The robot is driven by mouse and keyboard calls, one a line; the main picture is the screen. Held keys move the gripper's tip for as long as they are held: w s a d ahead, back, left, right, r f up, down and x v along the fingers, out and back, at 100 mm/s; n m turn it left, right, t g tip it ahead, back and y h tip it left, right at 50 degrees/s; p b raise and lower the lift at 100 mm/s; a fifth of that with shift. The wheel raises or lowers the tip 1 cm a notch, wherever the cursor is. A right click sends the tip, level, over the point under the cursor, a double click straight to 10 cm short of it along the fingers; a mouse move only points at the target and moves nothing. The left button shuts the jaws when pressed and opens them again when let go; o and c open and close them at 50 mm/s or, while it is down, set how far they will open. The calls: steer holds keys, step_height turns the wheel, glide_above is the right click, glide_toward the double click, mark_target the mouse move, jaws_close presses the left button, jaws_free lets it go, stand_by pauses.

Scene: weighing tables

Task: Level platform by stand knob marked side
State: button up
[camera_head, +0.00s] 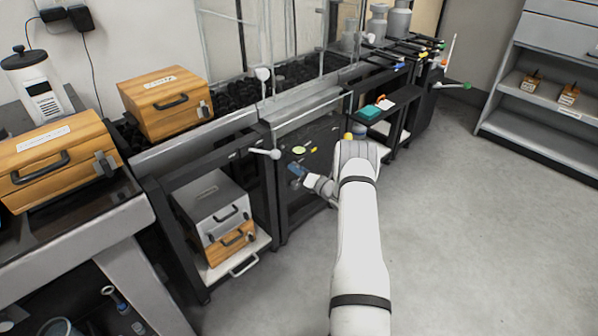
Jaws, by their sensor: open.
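My arm reaches up from the bottom, and my gripper (298,171) is small in view at the front of the dark middle stand, open, with nothing seen in it. A lever with a white ball knob (275,154) sticks out of the stand front, left of and above my gripper and apart from it. Another white ball knob (263,74) stands higher, by the glass enclosure. A yellow knob (348,136) shows just above my arm's elbow. I cannot tell which knob bears a marked side, nor make out a level platform. My arm hides part of the stand.
Wooden boxes (165,103) stand on the left tables. A grey case (212,207) sits on a low shelf. A green-knobbed lever (466,86) juts out at the right end of the tables. The floor (470,220) to the right is clear, up to a shelf unit (555,70).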

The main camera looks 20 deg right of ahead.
steer(key=shift+c, duration=0.2)
steer(key=c, duration=0.9)
steer(key=shift+c, duration=0.2)
steer(key=shift+n, duration=0.3)
steer(key=shift+n+b, duration=2.4)
steer(key=shift+n, duration=1.1)
steer(key=o, duration=1)
